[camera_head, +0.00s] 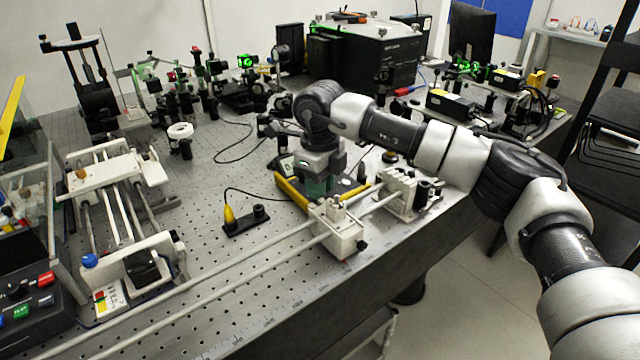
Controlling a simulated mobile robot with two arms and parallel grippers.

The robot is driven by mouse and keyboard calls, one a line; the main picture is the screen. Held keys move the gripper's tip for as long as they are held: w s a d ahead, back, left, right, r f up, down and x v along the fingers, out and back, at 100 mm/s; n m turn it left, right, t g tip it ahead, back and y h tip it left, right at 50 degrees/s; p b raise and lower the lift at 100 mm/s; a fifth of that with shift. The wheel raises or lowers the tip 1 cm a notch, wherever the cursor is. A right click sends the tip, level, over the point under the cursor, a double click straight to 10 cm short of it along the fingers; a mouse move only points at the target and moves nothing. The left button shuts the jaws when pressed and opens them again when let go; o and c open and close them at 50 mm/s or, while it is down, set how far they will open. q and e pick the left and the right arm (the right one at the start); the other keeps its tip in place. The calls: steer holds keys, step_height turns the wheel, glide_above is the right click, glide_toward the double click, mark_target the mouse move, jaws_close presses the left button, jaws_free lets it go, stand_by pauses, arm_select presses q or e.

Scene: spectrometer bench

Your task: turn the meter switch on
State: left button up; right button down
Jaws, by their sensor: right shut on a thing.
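The meter (290,190), with a yellow rim, lies on the perforated optical bench in the middle of the view. My right gripper (319,186) comes down on it from above. It is shut on the meter switch at the meter's face, though the wrist and fingers hide the switch, so its position cannot be read. A corner of the meter's face (285,166) shows left of the gripper. My left gripper is not in view.
A black socket block (246,222) with a yellow plug stands left of the meter. A rail (225,269) with a white carriage (340,238) runs close in front of the meter. Optical mounts and a large black instrument (365,62) stand behind.

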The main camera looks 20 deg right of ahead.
stand_by(0.4)
steer(key=c, duration=1)
jaws_free()
steer(key=shift+c, duration=0.2)
steer(key=shift+r, duration=0.1)
step_height(320, 180, up, 11)
steer(key=shift+f, duration=0.2)
